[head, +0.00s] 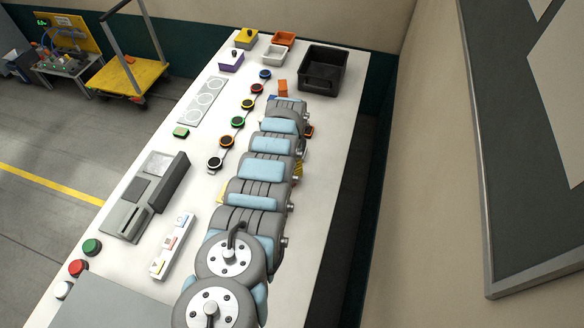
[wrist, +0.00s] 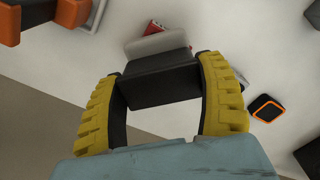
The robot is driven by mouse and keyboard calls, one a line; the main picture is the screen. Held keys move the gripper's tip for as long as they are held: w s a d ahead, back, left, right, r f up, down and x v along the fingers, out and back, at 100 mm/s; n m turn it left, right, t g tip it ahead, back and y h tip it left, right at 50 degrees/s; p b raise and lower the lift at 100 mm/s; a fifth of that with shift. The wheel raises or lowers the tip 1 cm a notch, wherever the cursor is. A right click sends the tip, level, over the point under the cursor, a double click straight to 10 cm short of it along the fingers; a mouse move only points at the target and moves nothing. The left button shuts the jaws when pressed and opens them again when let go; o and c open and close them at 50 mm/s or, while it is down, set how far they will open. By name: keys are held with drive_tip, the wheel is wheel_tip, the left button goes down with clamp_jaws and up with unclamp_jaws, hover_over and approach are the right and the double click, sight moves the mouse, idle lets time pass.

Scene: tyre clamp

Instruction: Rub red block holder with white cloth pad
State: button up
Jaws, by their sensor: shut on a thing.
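In the wrist view my gripper (wrist: 160,72), with two yellow ribbed fingers, is shut on a dark block with a pale pad (wrist: 156,44) on its far side. I take this to be the white cloth pad. A small red thing (wrist: 153,26) shows just beyond the pad, mostly hidden by it; it may be the red block holder. The pad is close to it, but I cannot tell whether they touch.
An orange and dark object (wrist: 70,12) is at the wrist view's upper left, and an orange-rimmed dark piece (wrist: 268,108) lies at right. The white table (head: 140,170) holds a black bin (head: 322,70), an orange block (head: 282,88), several coloured round pieces and a grey device (head: 172,182).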

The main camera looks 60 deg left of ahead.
drive_tip(key=shift+a, duration=0.1)
idle(0.3)
drive_tip(key=shift+r+p, duration=3.5)
